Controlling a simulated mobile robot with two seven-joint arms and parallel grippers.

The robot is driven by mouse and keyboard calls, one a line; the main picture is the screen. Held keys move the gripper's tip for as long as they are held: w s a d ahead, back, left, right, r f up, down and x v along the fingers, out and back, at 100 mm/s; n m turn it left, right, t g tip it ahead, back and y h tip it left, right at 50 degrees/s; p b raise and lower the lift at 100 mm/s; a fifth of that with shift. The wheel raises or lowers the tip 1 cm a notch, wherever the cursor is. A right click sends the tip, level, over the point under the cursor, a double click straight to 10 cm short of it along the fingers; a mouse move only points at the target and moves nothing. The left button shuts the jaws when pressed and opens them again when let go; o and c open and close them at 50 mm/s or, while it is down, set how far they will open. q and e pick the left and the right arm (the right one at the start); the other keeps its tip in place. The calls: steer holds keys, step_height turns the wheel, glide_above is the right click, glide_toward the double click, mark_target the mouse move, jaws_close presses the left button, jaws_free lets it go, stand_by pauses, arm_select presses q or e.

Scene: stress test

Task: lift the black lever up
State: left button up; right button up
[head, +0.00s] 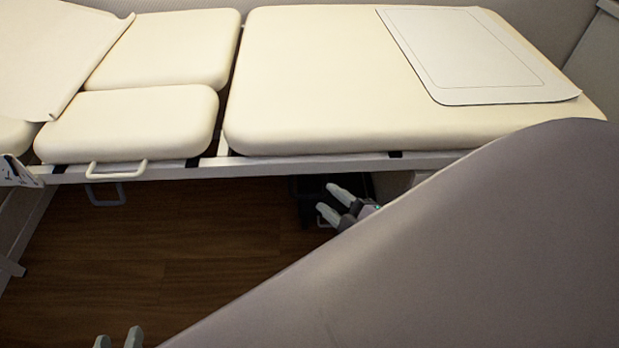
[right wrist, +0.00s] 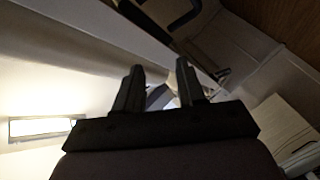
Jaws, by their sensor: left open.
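I cannot pick out a black lever for certain. In the right wrist view a dark bent bar (right wrist: 184,20) shows at the top, beyond the fingers. My right gripper (head: 334,201) is below the bed's front rail in the head view, its two fingers apart and empty. In the right wrist view my right gripper (right wrist: 158,76) also shows a clear gap between its fingers. My left gripper (head: 119,339) shows only as two separate fingertips at the bottom edge, open over the floor.
A cream padded bed (head: 310,80) on a white frame fills the back, with a white sheet (head: 470,55) on it. A pale handle (head: 117,172) hangs at the left. A black object (head: 312,203) is beside my right gripper. A large grey surface (head: 480,260) blocks the right. Wooden floor (head: 190,250) is clear.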

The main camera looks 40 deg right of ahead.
mark_target(308, 195)
steer(key=w+d+f+n+t+y+b, duration=0.1)
steer(key=w+f+n+y+b, duration=0.1)
steer(key=f+n+b, duration=0.5)
steer(key=w+d+f+n+t+y+b, duration=0.2)
steer(key=f+n+b, duration=0.2)
steer(key=b, duration=0.5)
steer(key=shift+a+b+x, duration=0.2)
steer(key=shift+b+x, duration=0.4)
steer(key=shift+x, duration=2.8)
arm_select(q)
step_height(308, 195, down, 7)
steer(key=d+m+t+h, duration=0.1)
steer(key=d+t+h, duration=0.1)
steer(key=shift+w+d, duration=0.25)
steer(key=shift+w, duration=0.05)
arm_select(e)
jaws_close()
